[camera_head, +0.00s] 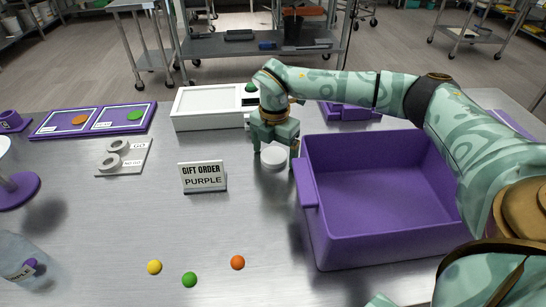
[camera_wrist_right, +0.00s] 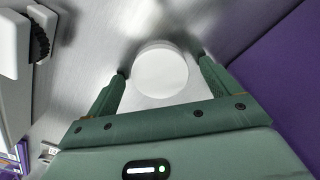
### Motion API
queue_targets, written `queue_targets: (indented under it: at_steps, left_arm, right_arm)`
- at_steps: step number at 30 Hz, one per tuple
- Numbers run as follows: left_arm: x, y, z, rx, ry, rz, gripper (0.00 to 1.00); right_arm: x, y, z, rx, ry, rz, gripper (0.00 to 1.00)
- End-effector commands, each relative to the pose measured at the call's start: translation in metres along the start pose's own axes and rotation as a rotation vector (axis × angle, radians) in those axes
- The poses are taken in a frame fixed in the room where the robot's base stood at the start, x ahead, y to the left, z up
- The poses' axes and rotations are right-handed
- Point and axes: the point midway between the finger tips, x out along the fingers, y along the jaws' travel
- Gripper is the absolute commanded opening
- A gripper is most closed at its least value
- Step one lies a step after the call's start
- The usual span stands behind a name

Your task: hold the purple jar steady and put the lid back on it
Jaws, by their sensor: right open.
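The white round lid (camera_head: 273,159) lies on the table just left of the purple bin, and it also shows in the right wrist view (camera_wrist_right: 161,72). My right gripper (camera_head: 276,148) is over the lid, pointing down and open, with one finger on each side of it. In the right wrist view a small gap shows between the lid and each finger. The clear jar (camera_head: 18,262) stands at the lower left edge, partly cut off, with a label ending in "PLE" and a purple gummy inside. My left gripper is not in view.
The large purple bin (camera_head: 310,210) stands close right of the lid. A white machine (camera_head: 205,108) is behind it. A sign (camera_head: 203,178) reads "GIFT ORDER PURPLE". Yellow (camera_head: 154,267), green (camera_head: 190,280) and orange (camera_head: 237,262) gummies lie at the front.

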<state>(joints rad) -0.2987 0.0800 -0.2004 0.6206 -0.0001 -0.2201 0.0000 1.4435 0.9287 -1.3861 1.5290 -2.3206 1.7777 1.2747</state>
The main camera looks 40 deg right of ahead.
Motion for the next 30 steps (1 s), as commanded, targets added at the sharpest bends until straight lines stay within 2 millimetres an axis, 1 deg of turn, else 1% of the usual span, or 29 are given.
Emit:
queue_targets:
  at_steps: [4, 5, 6, 8, 9, 17, 20, 23, 27, 30]
  left_arm:
    - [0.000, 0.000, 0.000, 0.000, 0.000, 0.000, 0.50]
    - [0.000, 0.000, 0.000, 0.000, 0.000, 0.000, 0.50]
    - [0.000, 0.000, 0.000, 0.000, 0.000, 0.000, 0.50]
    - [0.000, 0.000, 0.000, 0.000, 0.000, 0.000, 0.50]
    - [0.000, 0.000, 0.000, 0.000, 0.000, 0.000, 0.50]
    - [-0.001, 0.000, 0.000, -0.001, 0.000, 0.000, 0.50]
    - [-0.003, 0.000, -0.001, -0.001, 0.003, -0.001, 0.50]
    - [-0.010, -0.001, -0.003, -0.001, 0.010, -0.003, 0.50]
    - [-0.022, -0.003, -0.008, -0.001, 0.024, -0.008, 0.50]
    - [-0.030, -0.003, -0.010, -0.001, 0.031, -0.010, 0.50]
  right_arm:
    - [-0.001, 0.000, 0.000, 0.001, 0.000, 0.000, 0.88]
    - [-0.001, 0.000, 0.000, 0.001, 0.000, 0.000, 0.80]
    - [-0.001, 0.000, 0.000, 0.001, 0.000, 0.000, 0.69]
    - [-0.001, 0.000, 0.000, 0.001, 0.000, 0.000, 0.52]
    - [-0.001, 0.000, 0.000, 0.001, 0.000, 0.000, 0.41]
    - [-0.001, 0.000, 0.000, 0.001, 0.000, 0.000, 0.41]
    - [-0.007, 0.000, 0.000, 0.001, -0.001, 0.002, 0.41]
    - [-0.024, 0.000, 0.000, 0.002, -0.001, 0.004, 0.41]
    - [-0.055, 0.000, 0.000, 0.002, -0.002, 0.007, 0.41]
    - [-0.074, 0.000, 0.000, 0.002, -0.001, 0.005, 0.41]
